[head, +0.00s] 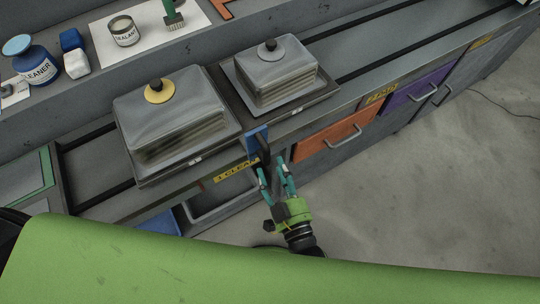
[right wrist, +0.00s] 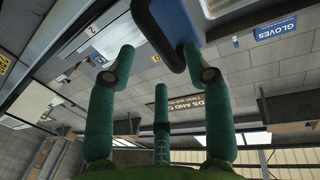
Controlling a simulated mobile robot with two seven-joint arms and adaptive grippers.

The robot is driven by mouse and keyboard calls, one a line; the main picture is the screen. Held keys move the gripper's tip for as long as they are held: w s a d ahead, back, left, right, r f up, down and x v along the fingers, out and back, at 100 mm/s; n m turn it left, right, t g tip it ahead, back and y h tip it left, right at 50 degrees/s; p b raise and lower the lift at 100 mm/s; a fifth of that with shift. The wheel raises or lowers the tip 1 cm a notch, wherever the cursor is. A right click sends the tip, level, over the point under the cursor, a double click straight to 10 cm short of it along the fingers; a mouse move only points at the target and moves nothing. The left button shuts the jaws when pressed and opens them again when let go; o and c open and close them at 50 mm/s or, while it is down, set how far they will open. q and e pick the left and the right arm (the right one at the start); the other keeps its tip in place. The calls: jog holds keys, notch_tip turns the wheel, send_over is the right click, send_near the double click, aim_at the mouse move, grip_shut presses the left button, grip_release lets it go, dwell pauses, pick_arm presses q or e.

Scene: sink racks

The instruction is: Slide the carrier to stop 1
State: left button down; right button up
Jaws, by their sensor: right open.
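In the head view the carrier (head: 232,97) sits on dark rails along the grey bench. It bears two tray sections, each with a grey block-like load; the left load has a yellow disc with a dark knob, the right a dark knob. A blue plate with a dark handle (head: 262,152) is at its front edge. The "1 CLEAN" label (head: 236,170) is on the bench front, left of the handle. My right gripper (head: 272,168) is open, its teal fingertips close below the handle. The right wrist view shows the handle (right wrist: 160,35) by the fingertips; contact is unclear. My left gripper is not in view.
Dark rails (head: 400,36) run clear to the right of the carrier. Orange (head: 338,136) and purple (head: 420,92) drawer fronts with protruding handles line the bench front. A cleaner bottle (head: 36,65) and sealant tin (head: 123,31) stand on the back shelf. The right floor is open.

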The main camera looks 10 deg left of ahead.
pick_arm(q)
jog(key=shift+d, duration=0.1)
pick_arm(e)
jog(key=v, duration=0.6)
jog(key=shift+s+d, duration=0.2)
jog(key=shift+s, duration=0.2)
jog(key=s+d+f+g+h, duration=0.2)
jog(key=d+f+g, duration=0.1)
jog(key=f, duration=0.6)
jog(key=s+d+f+g+h, duration=0.15)
jog(key=d+f, duration=0.25)
jog(key=f, duration=0.6)
jog(key=s+d+f+g+h, duration=0.1)
jog(key=s+d+f+g, duration=0.2)
jog(key=f, duration=0.6)
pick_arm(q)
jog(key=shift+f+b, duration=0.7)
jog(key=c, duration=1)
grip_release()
pick_arm(e)
jog(key=s+d+f+m+g+h, duration=0.3)
jog(key=s+d+f+g, duration=0.4)
jog(key=s+d+f, duration=0.5)
jog(key=shift+s+h, duration=0.35)
jog(key=shift+s, duration=0.65)
